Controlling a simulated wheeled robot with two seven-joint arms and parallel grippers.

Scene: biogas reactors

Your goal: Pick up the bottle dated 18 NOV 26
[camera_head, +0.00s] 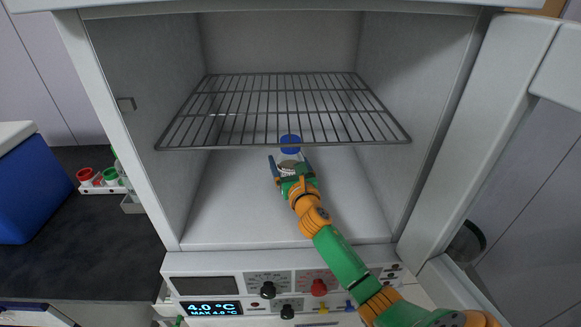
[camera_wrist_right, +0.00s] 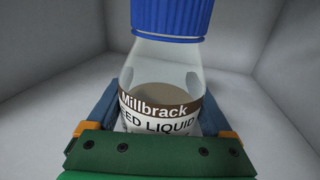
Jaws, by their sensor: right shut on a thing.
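A clear bottle with a blue cap (camera_head: 290,144) is inside the open refrigerator, below the wire shelf. In the right wrist view the bottle (camera_wrist_right: 165,75) stands close in front of me, with brownish contents and a label reading "Millbrack" and "...EED LIQUID". No date shows on the visible part of the label. My right gripper (camera_head: 290,165) reaches in from the front and is shut on the bottle, with one finger on each side; it also shows in the right wrist view (camera_wrist_right: 160,125). The bottle's lower part is hidden by the gripper. My left gripper is not in view.
The wire shelf (camera_head: 280,110) spans the refrigerator just above the bottle. The open door (camera_head: 490,130) stands at the right. A control panel (camera_head: 290,285) reading 4.0 °C is below. Red and green items (camera_head: 98,178) and a blue box (camera_head: 22,190) sit on the dark counter at left.

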